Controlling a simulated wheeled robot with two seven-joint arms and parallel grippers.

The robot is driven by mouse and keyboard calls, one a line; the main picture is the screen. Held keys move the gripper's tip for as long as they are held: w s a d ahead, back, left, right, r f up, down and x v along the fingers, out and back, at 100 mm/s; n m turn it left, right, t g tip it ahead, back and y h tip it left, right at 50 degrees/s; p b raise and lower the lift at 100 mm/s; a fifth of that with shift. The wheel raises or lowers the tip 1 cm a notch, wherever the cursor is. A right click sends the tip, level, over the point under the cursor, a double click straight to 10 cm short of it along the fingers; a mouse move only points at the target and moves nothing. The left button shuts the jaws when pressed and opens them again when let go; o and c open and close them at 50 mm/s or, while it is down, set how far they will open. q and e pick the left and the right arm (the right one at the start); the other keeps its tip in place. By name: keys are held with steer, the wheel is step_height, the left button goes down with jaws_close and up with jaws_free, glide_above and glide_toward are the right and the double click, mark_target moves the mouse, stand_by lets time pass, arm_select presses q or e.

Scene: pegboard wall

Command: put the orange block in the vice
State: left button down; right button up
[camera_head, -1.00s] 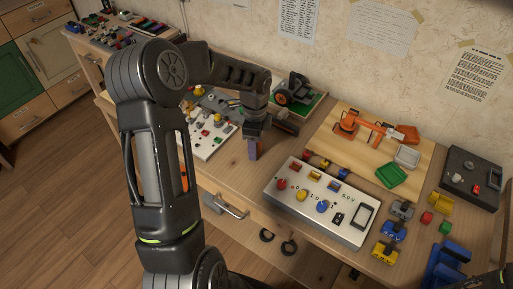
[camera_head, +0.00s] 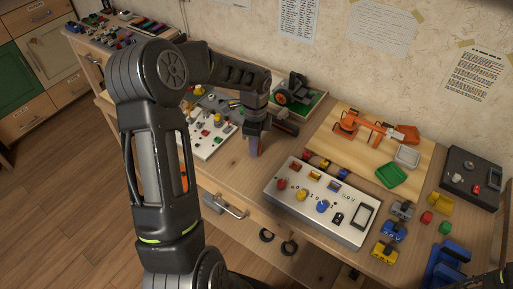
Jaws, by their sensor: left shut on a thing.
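My left gripper (camera_head: 257,128) points down over the bare wood of the bench, left of the white control panel. It is shut on a small upright block (camera_head: 254,147), which looks purplish with a hint of orange; its true colour is hard to tell. The block's lower end is at or just above the bench top. A dark thing (camera_head: 285,128) just right of the gripper may be the vice, but its shape is partly hidden and I cannot be sure. My right gripper does not show clearly.
The white panel (camera_head: 349,239) with coloured knobs lies right of the gripper. A white board (camera_head: 207,146) with small parts lies behind my left arm. A wooden board (camera_head: 347,154) carries an orange toy arm (camera_head: 346,123) and a green tray (camera_head: 391,175). Toy-like pieces crowd the right.

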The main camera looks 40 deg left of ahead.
arm_select(q)
steer(key=shift+r, duration=0.1)
step_height(320, 180, up, 10)
stand_by(0.6)
stand_by(0.8)
